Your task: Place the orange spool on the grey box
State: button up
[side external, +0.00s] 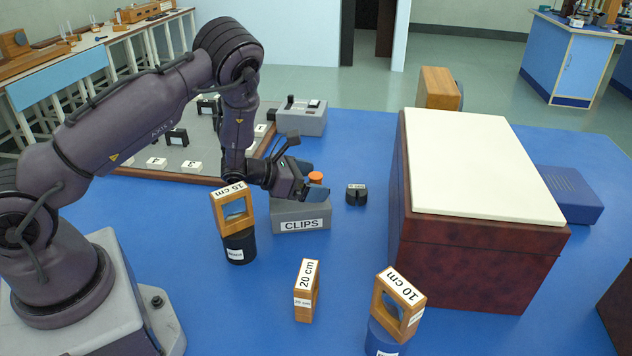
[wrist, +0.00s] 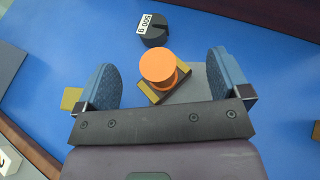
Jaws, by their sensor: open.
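The orange spool (side external: 315,177) shows at the grey box labelled CLIPS (side external: 301,225), partly hidden by my gripper (side external: 311,183). In the wrist view, the orange spool (wrist: 160,68) appears upright between the two blue finger pads of my gripper (wrist: 165,84), with a visible gap on each side. Under or beside the spool is a dark piece with yellow-brown ends, and the box's grey surface (wrist: 203,88) shows around it. The exact contact under the spool is hidden. My gripper is open and holds nothing.
A black 500 g weight (side external: 356,194) stands just right of the box. Wooden frames marked 15 cm (side external: 218,212), 20 cm (side external: 307,291) and 10 cm (side external: 386,308) stand nearer the camera. A large dark red box with a cream top (side external: 483,250) blocks the right.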

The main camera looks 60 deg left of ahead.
jog(key=v, duration=0.4)
jog(key=s+d+r+n+g+y, duration=0.1)
jog(key=s+r+n+y, duration=0.15)
jog(key=r+n, duration=0.85)
jog(key=s+r+n+g+y, duration=0.1)
jog(key=r+n+y, duration=0.3)
jog(key=r+n, duration=0.7)
jog(key=s+d+r+n+g+h, duration=0.1)
jog(key=s+d+r+n+g, duration=0.1)
jog(key=s+d+n, duration=0.3)
jog(key=s+d+r+n+g+h, duration=0.1)
jog(key=s+d+n, duration=0.4)
jog(key=s+n, duration=0.7)
jog(key=s+r+g, duration=0.1)
jog(key=s+g, duration=0.1)
jog(key=s, duration=0.1)
jog(key=shift+d+h, duration=0.3)
jog(key=shift+h, duration=0.05)
